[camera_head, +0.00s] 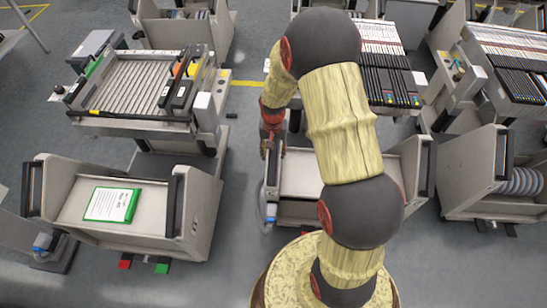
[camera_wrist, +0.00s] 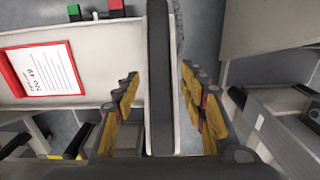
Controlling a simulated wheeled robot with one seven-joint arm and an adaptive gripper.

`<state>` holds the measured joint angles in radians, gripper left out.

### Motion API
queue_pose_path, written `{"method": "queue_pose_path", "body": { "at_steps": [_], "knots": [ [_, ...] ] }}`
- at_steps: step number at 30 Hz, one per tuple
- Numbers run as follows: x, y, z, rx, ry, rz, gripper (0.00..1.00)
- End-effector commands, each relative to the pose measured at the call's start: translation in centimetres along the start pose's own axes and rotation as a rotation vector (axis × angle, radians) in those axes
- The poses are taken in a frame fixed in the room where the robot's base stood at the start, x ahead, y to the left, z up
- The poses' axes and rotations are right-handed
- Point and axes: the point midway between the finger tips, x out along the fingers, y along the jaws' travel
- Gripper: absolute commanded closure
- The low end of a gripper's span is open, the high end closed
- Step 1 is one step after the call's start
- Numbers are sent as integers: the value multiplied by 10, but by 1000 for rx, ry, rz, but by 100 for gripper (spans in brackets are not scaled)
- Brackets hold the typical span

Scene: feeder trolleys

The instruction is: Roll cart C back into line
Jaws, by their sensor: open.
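The middle cart (camera_head: 302,180) is a grey trolley with a pale tray, partly hidden behind my arm in the head view. In the wrist view its tray (camera_wrist: 88,60) holds a red-framed card (camera_wrist: 42,72), upside down. A black upright bar (camera_wrist: 160,75) stands at the tray's side. My gripper (camera_wrist: 160,108) is open, with its yellow-brown fingers on either side of the bar and visible gaps to it. In the head view my gripper (camera_head: 272,143) is small and dark at the cart's left side. I cannot read which cart is C.
A left cart (camera_head: 70,208) holds a green-framed card (camera_head: 111,204). A right cart (camera_head: 465,178) stands across a gap. Feeder machines (camera_head: 140,125) with slatted tops stand behind. Grey floor (camera_head: 238,180) shows between the left and middle carts, with a yellow line (camera_head: 247,84) farther back.

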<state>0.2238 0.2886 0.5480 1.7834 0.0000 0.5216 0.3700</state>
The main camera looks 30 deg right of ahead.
Motion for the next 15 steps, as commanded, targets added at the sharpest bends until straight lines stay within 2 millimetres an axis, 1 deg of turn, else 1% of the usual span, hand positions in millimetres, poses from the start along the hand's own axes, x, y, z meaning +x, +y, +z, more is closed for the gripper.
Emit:
{"method": "queue_pose_path", "body": {
  "at_steps": [1,3,6,14,15],
  "knots": [
    [11,0,1,0,-2,1,58],
    [20,0,0,0,-2,1,58],
    [28,0,0,0,-1,0,58],
    [28,0,0,0,0,0,58],
    [28,0,0,0,0,0,59]
  ]
}}
